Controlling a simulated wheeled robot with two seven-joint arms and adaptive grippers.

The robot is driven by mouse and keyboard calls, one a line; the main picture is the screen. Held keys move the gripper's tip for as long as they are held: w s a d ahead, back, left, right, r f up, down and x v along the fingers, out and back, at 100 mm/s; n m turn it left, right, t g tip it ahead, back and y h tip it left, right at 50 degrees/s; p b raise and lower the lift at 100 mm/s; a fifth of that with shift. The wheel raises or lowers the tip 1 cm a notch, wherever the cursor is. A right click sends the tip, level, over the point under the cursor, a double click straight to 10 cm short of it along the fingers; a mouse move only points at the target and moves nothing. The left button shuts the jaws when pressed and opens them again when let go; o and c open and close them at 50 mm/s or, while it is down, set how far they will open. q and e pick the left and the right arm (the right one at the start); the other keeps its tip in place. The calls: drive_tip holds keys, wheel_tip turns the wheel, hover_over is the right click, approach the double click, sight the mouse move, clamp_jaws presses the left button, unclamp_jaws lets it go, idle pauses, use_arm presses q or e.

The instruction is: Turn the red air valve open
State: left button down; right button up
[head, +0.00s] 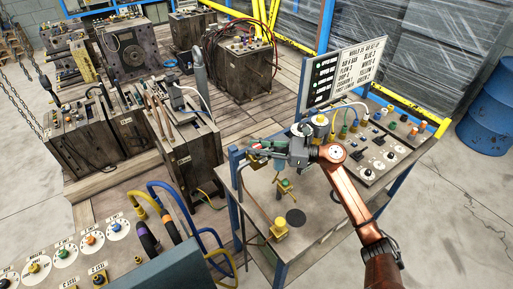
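My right gripper (262,148) reaches in from the lower right on a copper-coloured arm and points left. It is over the far left part of the blue-framed workbench (328,213), near the bench's blue corner post. It is too small to tell whether its fingers are open or shut. I cannot make out a red valve clearly; the gripper may hide part of what is there. A green-and-yellow fitting (286,185) stands on the bench just below the gripper. My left gripper is not in view.
A yellow block (280,227) and a black disc (296,216) are on the bench. A lettered board (345,73) stands behind it. A control panel (75,250) with hoses is at lower left. Wooden-sided moulds (190,160) stand behind. A blue drum (490,115) is at right.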

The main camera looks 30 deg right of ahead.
drive_tip(key=o, duration=0.5)
drive_tip(key=v, duration=1.2)
